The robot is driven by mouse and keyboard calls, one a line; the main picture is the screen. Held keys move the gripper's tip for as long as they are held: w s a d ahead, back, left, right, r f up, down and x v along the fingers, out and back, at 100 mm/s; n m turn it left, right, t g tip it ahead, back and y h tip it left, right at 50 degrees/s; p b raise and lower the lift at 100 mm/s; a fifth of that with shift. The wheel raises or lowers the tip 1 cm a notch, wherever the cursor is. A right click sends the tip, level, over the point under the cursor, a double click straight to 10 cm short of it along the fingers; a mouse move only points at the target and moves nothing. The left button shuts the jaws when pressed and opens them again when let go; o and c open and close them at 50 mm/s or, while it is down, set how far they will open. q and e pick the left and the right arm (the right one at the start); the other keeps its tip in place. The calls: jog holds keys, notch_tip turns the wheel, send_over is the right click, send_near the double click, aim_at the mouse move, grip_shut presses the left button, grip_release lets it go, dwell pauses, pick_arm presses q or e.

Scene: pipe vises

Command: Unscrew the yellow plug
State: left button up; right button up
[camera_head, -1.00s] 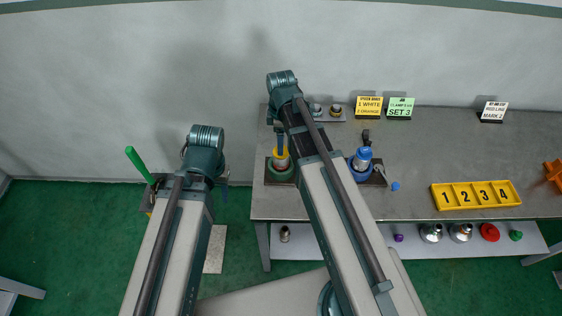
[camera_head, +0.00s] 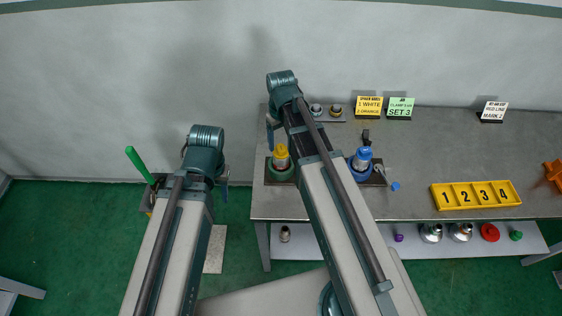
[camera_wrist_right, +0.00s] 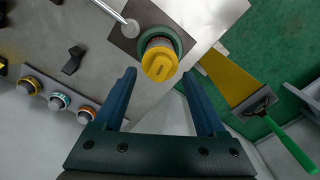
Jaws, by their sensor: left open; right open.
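The yellow plug (camera_head: 281,152) sits on a pipe in the green-based vise (camera_head: 281,173) at the left end of the bench. In the right wrist view the yellow plug (camera_wrist_right: 159,64) lies just beyond and between the fingertips, with the green vise ring around its pipe. My right gripper (camera_wrist_right: 160,82) is open and empty, its fingers apart from the plug. In the head view my right gripper (camera_head: 271,130) is partly hidden by its own wrist, above and left of the plug. My left gripper (camera_head: 205,185) is open and off the bench's left side; its fingers are mostly hidden.
A blue-capped pipe (camera_head: 363,154) stands in a second vise to the right. A yellow numbered tray (camera_head: 476,195) and several signs stand on the bench (camera_head: 420,150). A green-handled tool (camera_head: 138,163) is beside my left arm. Several plugs lie on the lower shelf (camera_head: 400,246).

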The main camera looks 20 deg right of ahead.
jog(key=m, duration=0.9)
jog(key=shift+m, duration=0.5)
jog(key=m, duration=0.2)
jog(key=shift+m, duration=0.4)
jog(key=m, duration=0.4)
jog(key=shift+m, duration=0.3)
jog(key=shift+f, duration=0.1)
jog(key=shift+f+b, duration=1.05)
jog(key=shift+b, duration=0.15)
